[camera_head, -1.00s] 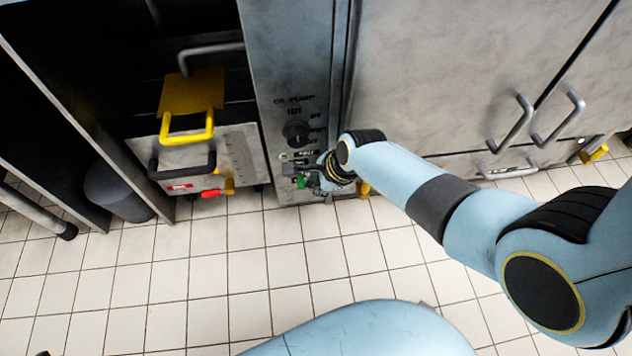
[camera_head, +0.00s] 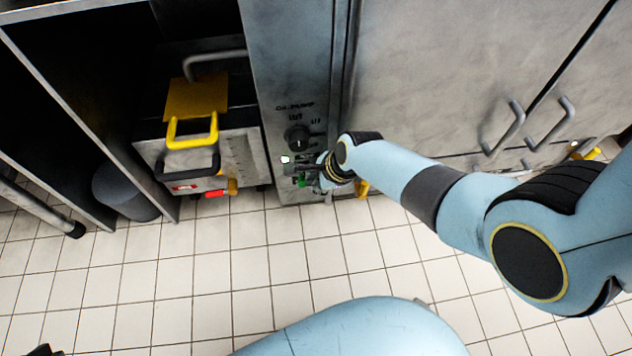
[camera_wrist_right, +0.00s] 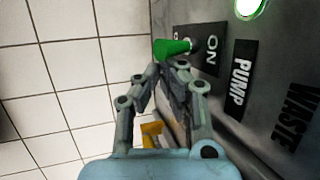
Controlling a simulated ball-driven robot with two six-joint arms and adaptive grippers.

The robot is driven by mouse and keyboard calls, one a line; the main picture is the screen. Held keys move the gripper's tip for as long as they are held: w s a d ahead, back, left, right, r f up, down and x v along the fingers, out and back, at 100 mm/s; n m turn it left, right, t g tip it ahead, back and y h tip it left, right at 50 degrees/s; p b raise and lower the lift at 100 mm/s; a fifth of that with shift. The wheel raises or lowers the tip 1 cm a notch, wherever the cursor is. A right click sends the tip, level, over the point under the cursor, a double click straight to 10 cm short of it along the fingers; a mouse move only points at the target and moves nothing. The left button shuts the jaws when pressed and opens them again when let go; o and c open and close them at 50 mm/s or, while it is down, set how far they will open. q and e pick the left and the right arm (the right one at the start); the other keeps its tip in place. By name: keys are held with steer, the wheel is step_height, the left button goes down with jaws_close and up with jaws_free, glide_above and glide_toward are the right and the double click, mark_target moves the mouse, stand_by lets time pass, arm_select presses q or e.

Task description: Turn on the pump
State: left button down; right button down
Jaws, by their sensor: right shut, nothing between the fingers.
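The pump switch is a small green lever (camera_wrist_right: 173,47) on the dark metal panel. Beside it are an ON label (camera_wrist_right: 211,50) and a PUMP label (camera_wrist_right: 241,80). A round lamp (camera_wrist_right: 248,8) above glows green-white; it also shows in the head view (camera_head: 285,159). My right gripper (camera_wrist_right: 171,72) is shut and empty, its fingertips right at the lever; I cannot tell if they touch. In the head view my right gripper (camera_head: 306,172) hides part of the panel's lower end. A dark piece at the lower left edge may be my left gripper (camera_head: 45,350).
A black knob (camera_head: 297,137) sits on the panel above the switch. To its left stands a grey vat with yellow (camera_head: 192,131) and black (camera_head: 187,168) handles. Cabinet doors (camera_head: 440,80) with bar handles are on the right. The tiled floor (camera_head: 200,280) in front is clear.

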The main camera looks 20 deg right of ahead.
steer(key=shift+w+a+r+p, duration=0.1)
steer(key=shift+w+r+p, duration=0.1)
steer(key=shift+r+p, duration=0.55)
steer(key=shift+r, duration=0.2)
steer(key=v, duration=1.1)
steer(key=shift+s+d+r, duration=0.15)
steer(key=shift+s+d, duration=0.2)
steer(key=shift+s, duration=0.1)
